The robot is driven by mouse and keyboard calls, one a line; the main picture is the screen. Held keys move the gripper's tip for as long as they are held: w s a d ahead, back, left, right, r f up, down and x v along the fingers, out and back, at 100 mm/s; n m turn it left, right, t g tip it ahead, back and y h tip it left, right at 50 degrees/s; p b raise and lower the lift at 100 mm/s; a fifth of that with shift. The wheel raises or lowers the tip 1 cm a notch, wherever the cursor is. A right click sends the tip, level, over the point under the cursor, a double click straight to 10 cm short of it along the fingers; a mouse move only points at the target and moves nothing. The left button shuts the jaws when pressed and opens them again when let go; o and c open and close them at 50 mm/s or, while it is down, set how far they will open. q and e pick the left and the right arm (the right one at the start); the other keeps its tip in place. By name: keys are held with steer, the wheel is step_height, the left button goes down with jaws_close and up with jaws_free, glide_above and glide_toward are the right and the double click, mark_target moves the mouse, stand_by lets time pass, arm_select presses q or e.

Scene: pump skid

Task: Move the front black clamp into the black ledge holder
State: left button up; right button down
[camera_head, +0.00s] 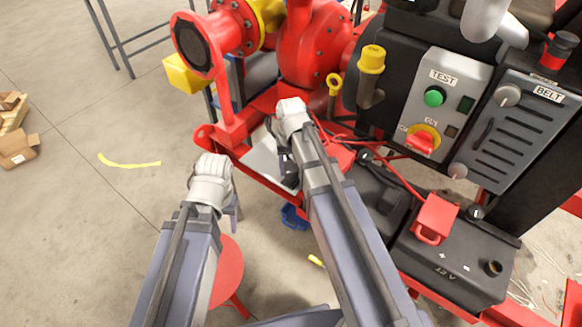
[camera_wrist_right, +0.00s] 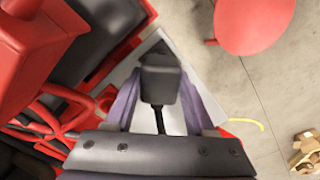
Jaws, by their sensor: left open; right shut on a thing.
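My right gripper (camera_head: 284,152) is over the pale metal ledge (camera_head: 262,162) at the front of the red skid. In the right wrist view its purple fingers (camera_wrist_right: 160,105) are shut on a black clamp (camera_wrist_right: 160,82), with a dark block-shaped end and a thin stem. In the head view the clamp is mostly hidden by my wrist. A dark part (camera_head: 290,180) shows beside the gripper; I cannot tell whether it is the clamp or the black ledge holder. My left gripper (camera_head: 236,208) is open, low and left of the ledge, largely hidden behind its wrist.
Red pump piping (camera_head: 235,100) rises behind the ledge. A control panel with a green button (camera_head: 435,97) and a black battery (camera_head: 455,260) with red cables stand at the right. A red round stool (camera_head: 228,268) is below my left arm. The floor at left is mostly clear.

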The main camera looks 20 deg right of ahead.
steer(key=shift+f+b, duration=0.5)
steer(key=shift+f, duration=0.05)
steer(key=shift+c, duration=0.9)
jaws_free()
steer(key=shift+r, duration=0.1)
step_height(320, 180, up, 8)
steer(key=p, duration=0.8)
steer(key=shift+f, duration=0.2)
